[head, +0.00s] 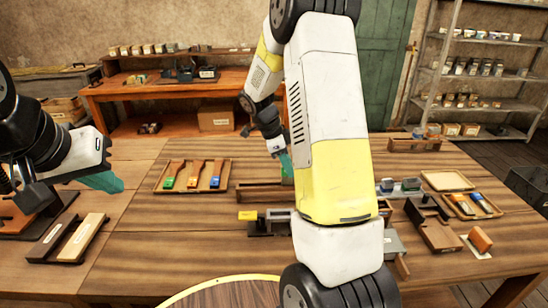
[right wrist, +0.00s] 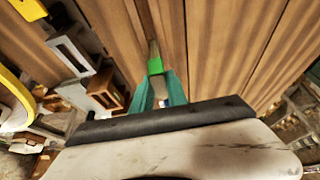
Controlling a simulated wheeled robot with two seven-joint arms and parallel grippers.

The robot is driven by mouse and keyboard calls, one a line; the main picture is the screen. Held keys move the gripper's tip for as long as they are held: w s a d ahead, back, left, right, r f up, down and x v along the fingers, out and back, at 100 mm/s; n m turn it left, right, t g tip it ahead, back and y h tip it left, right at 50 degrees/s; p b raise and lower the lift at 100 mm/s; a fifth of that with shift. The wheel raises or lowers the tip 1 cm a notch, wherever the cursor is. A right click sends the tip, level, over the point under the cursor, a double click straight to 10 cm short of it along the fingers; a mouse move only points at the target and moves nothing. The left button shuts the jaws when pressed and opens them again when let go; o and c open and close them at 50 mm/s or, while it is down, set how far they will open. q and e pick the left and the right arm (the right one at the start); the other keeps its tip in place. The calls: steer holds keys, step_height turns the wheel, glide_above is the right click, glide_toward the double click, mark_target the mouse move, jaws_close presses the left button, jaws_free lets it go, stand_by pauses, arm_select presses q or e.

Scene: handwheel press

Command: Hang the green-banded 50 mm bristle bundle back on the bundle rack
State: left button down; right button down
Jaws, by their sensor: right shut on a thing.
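My right gripper (head: 286,160) hangs over the middle of the table, partly behind my right arm. In the right wrist view its teal fingers (right wrist: 158,92) are shut on the green-banded bristle bundle (right wrist: 155,66). The bundle's brown bristles (right wrist: 153,49) point away from the gripper. A long, low brown wooden piece (head: 258,194) lies just below and left of the right gripper; I cannot tell whether it is the bundle rack. My left gripper (head: 103,181) is above the left of the table, holding nothing that I can see; its finger gap is hidden.
A tray (head: 226,186) holds brushes with green, orange and blue bands. My right arm hides the middle of the table.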

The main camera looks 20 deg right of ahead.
steer(key=shift+f, duration=1.7)
steer(key=c, duration=1.2)
jaws_free()
steer(key=shift+c, duration=0.2)
steer(key=v, duration=0.7)
steer(key=shift+r, duration=0.3)
steer(key=shift+a, duration=0.15)
